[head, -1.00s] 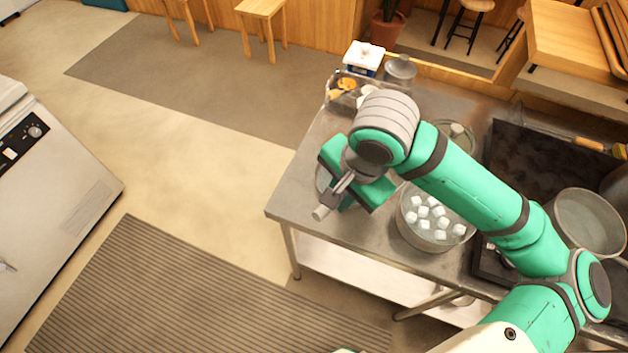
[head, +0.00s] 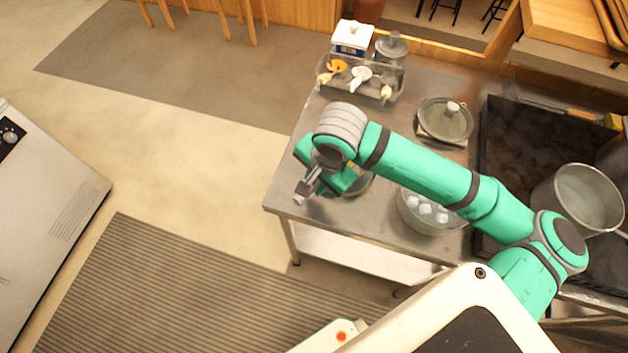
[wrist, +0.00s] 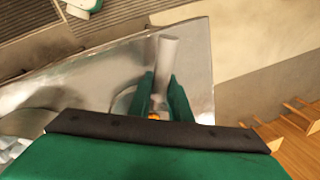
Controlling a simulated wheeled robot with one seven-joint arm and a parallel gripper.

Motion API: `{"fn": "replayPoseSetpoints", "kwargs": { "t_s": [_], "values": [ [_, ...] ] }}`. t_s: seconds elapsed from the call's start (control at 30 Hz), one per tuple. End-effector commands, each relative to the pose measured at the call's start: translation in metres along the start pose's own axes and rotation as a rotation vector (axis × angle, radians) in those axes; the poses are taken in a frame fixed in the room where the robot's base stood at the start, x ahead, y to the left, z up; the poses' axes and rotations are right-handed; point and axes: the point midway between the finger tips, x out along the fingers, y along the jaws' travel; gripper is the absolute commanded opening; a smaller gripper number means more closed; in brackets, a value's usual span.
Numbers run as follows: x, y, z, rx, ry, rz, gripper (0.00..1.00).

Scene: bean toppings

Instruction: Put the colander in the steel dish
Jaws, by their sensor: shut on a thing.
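My gripper (head: 308,186) is above the left end of the steel table. It is shut on a grey cylindrical handle, which I take to be the handle of the colander (head: 301,196). In the wrist view the handle (wrist: 168,58) stands out between the two green fingers (wrist: 160,95); the colander's bowl is hidden. A round metal rim, probably the steel dish (head: 362,186), shows just right of the gripper and mostly under the arm. I cannot tell the gap between the colander and it.
A steel pot with white cubes (head: 410,218) stands right of the dish, partly behind my arm.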

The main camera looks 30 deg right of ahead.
Motion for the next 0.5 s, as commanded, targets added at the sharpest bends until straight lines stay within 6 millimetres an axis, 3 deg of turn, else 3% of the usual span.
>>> {"fn": "replayPoseSetpoints", "kwargs": {
  "t_s": [0.33, 0.37, 0.4, 0.5],
  "values": [
    [0.0024, 0.0024, -0.0023, 0.008, 0.001, -0.001, 0.00],
    [0.0025, 0.0025, -0.0024, 0.008, 0.001, -0.001, 0.22],
    [0.0023, 0.0025, -0.0025, 0.008, 0.001, 0.000, 0.32],
    [0.0022, 0.0025, -0.0025, 0.007, 0.001, 0.000, 0.36]
  ]
}}
